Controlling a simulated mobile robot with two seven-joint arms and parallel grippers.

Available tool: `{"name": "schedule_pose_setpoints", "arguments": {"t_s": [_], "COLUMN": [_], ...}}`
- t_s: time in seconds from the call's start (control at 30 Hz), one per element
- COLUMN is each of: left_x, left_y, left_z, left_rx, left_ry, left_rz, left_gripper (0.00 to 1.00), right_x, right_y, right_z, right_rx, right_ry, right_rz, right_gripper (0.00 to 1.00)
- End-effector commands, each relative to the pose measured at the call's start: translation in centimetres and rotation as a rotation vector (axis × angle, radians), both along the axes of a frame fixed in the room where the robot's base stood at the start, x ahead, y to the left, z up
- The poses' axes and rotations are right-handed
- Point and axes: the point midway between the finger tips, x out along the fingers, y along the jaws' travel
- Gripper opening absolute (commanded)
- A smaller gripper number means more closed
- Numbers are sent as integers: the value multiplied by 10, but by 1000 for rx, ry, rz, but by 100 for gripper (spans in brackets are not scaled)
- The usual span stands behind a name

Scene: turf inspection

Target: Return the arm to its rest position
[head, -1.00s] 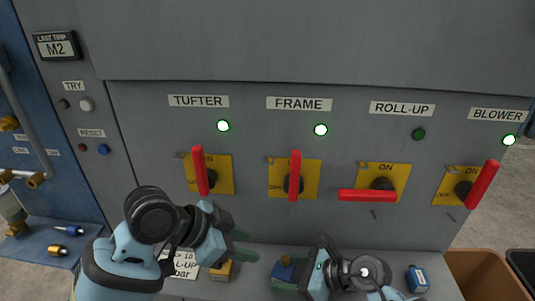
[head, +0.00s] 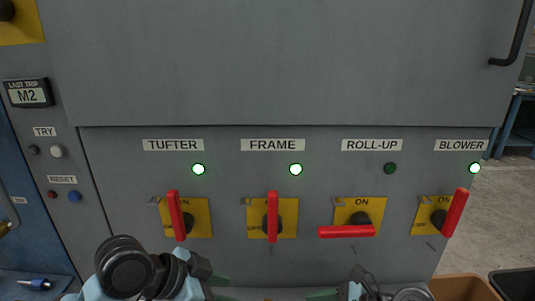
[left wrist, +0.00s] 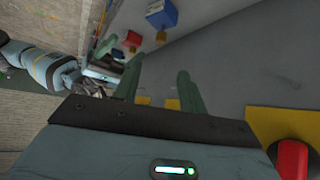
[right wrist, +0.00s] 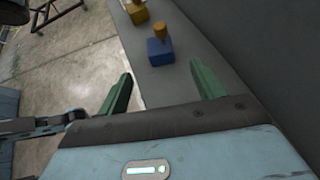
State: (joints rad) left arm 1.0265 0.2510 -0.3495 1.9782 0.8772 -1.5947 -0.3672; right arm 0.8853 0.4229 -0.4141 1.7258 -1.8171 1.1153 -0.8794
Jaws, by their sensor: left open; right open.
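My left gripper (head: 222,287) is low in the head view, below the TUFTER and FRAME switches, its green fingers pointing right. In the left wrist view its fingers (left wrist: 155,85) are apart with nothing between them. My right gripper (head: 320,294) is at the bottom edge of the head view, below the ROLL-UP switch, and mostly cut off. In the right wrist view its fingers (right wrist: 165,88) are apart and empty. Both arms are in front of the grey panel (head: 280,90), touching no switch that I can see.
The red handles of the TUFTER (head: 176,215), FRAME (head: 272,217) and BLOWER (head: 454,212) switches stand upright or tilted, with green lamps lit. The ROLL-UP handle (head: 346,232) lies level, its lamp dark. A blue padlock-like block (right wrist: 160,51) sits on the ledge. A brown bin (head: 460,288) stands right.

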Motion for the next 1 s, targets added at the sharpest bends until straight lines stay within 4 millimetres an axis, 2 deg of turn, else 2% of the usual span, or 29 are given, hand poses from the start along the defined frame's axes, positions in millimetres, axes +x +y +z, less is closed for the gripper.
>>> {"name": "schedule_pose_setpoints", "arguments": {"t_s": [0.2,0.37,0.47,0.57,0.73,0.87,1.0], "left_x": [0,0,-5,-17,-55,-90,-133], "left_y": [0,0,1,4,14,23,34], "left_z": [0,-1,-9,-32,-87,-127,-165], "left_rx": [0,1,1,6,23,46,77], "left_ry": [0,1,17,56,164,248,338], "left_rz": [0,1,11,40,131,208,290], "left_gripper": [42,42,42,42,42,42,42], "right_x": [-4,-5,-9,-17,-32,-38,-45], "right_y": [-12,-12,-7,5,15,0,-33], "right_z": [7,8,9,16,39,50,45], "right_rx": [0,4,55,194,579,877,1172], "right_ry": [0,3,15,54,200,353,539], "right_rz": [1,0,-19,-78,-283,-486,-741], "right_gripper": [67,67,67,67,67,67,67]}}
